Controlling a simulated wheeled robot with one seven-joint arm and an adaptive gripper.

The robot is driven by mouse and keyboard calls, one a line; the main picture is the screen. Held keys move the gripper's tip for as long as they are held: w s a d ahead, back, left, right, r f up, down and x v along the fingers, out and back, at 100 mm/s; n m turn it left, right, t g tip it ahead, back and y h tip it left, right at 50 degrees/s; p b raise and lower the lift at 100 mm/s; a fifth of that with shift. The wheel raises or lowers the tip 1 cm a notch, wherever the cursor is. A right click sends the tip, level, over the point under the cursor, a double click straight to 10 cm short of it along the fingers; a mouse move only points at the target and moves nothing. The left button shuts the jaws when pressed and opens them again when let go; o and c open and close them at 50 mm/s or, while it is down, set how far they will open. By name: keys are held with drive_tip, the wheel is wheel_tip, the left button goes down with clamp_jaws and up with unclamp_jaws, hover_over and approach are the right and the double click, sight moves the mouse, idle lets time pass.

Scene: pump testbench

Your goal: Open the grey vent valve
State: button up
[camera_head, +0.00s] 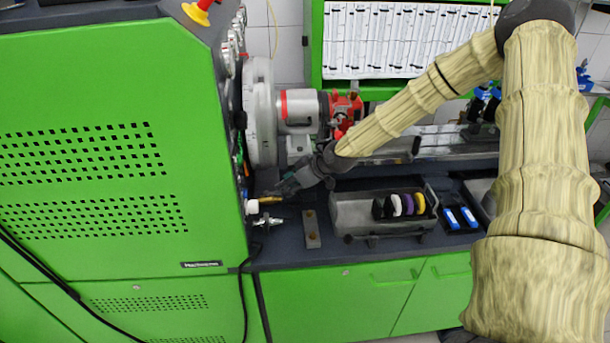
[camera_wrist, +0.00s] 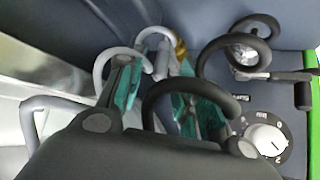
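No part is clearly recognisable as the grey vent valve. A small metal valve-like fitting (camera_head: 266,221) sticks out from the right side of the green bench in the head view. Just above it is a brass-tipped white fitting (camera_head: 262,203). My gripper (camera_head: 279,190) points down-left, close to these fittings. In the wrist view my gripper (camera_wrist: 162,88) shows teal fingers with a gap between them, and nothing is clearly held. A brass piece (camera_wrist: 180,46) shows just beyond the fingers. Their exact contact is hidden.
In the wrist view a white dial knob (camera_wrist: 269,140) and a metal part with a black handle (camera_wrist: 275,75) lie right of my gripper. A grey bin (camera_head: 365,222) with several coloured rings stands on the bench top. The green cabinet (camera_head: 120,150) stands close on the left.

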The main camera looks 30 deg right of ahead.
drive_tip(key=v, duration=1)
idle(0.3)
drive_tip(key=shift+s+r, duration=0.1)
drive_tip(key=shift+r, duration=0.05)
idle(0.5)
